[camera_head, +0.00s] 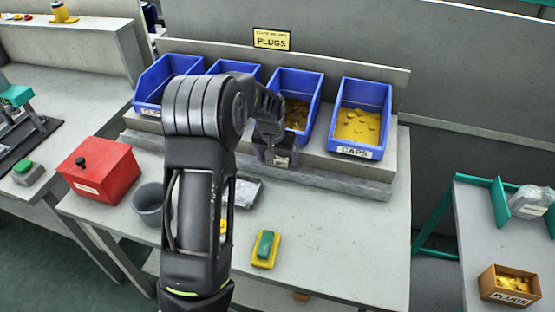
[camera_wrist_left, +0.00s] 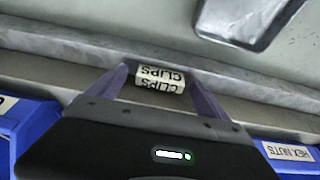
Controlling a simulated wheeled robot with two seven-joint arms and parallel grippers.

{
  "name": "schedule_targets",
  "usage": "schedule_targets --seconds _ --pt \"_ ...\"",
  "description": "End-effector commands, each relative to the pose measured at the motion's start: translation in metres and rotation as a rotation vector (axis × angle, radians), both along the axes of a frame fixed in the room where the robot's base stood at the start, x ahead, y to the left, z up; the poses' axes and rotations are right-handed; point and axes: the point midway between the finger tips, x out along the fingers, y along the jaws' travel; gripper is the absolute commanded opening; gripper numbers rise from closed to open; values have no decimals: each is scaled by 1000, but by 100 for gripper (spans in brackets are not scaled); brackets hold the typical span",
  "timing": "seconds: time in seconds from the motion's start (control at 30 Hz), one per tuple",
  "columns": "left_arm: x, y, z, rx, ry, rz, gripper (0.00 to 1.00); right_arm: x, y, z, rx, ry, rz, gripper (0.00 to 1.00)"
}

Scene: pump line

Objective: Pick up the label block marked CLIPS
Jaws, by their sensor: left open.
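The label block marked CLIPS (camera_wrist_left: 160,78) is a small white block with black lettering, upside down in the left wrist view. It sits on the grey ledge between the blue bins and the lower strip. My left gripper (camera_wrist_left: 159,82) is open, with one finger on each side of the block; I cannot tell whether they touch it. In the head view my left gripper (camera_head: 279,158) is in front of the bin row, and the block there is hidden or too small to make out. My right gripper is in neither view.
Blue bins (camera_head: 357,118) stand on the raised shelf behind, one labelled CAPS. A HEX NUTS label (camera_wrist_left: 288,152) shows in the wrist view. A red box (camera_head: 100,172), a grey cup (camera_head: 149,204) and a yellow-green block (camera_head: 265,250) stand on the table. The table's front right is clear.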

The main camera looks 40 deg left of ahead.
Motion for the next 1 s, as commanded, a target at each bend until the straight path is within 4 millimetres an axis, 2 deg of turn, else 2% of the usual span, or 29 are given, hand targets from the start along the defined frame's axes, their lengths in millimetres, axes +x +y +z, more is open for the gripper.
schedule_targets --seconds 0.57,1.0 --pt "0 0 0 0 -1 0 88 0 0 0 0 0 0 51" --pt "0 0 1 0 -1 0 52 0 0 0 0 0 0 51"
